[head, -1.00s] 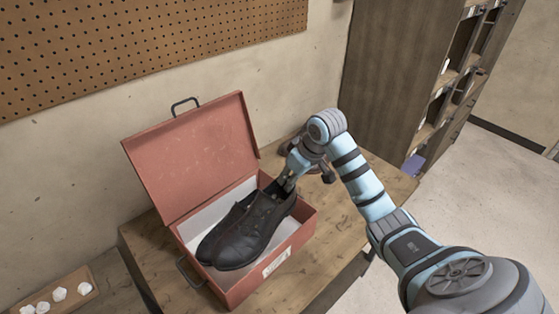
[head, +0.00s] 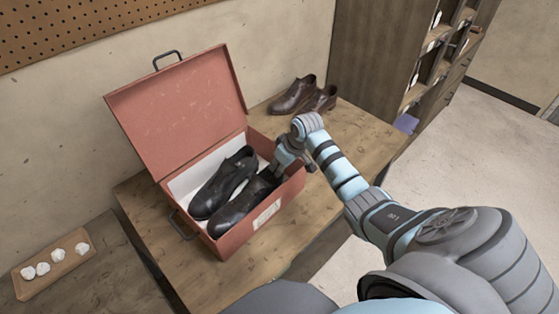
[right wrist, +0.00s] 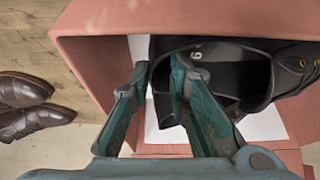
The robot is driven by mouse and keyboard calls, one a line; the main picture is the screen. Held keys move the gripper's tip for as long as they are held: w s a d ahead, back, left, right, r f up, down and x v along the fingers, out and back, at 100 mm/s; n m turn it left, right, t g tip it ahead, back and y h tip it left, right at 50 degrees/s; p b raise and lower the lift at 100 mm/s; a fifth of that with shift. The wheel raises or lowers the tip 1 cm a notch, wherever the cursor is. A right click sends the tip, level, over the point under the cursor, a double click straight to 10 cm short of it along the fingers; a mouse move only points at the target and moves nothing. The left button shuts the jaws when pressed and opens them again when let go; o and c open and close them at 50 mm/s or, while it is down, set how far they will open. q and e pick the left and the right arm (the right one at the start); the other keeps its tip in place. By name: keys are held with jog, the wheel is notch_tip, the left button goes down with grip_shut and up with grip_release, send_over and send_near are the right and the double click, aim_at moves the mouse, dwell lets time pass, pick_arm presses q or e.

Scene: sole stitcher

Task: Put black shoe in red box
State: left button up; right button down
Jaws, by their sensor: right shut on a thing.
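The red box (head: 236,238) stands on the wooden table with its lid (head: 180,105) raised. Two black shoes lie side by side in it, toes to the lower left in the head view. The rear black shoe (head: 222,184) is free of the gripper. My right gripper (head: 277,171) is shut on the heel end of the front black shoe (head: 243,206), which sits low inside the box by its front wall. In the right wrist view the fingers (right wrist: 160,72) straddle the dark heel edge. Whether the sole touches the bottom is hidden. My left gripper is not in view.
A pair of brown shoes (head: 297,96) stands on the table (head: 350,125) behind my right gripper. A small wooden tray (head: 53,269) with several white pieces lies at the lower left. A wooden shelf unit (head: 385,60) stands at the back right.

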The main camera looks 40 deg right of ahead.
jog(key=shift+a, duration=0.1)
jog(key=c, duration=1.4)
grip_release()
jog(key=shift+w, duration=0.15)
jog(key=shift+c, duration=0.2)
notch_tip(320, 180, up, 4)
jog(key=p, duration=0.3)
jog(key=shift+f, duration=0.1)
notch_tip(320, 180, up, 10)
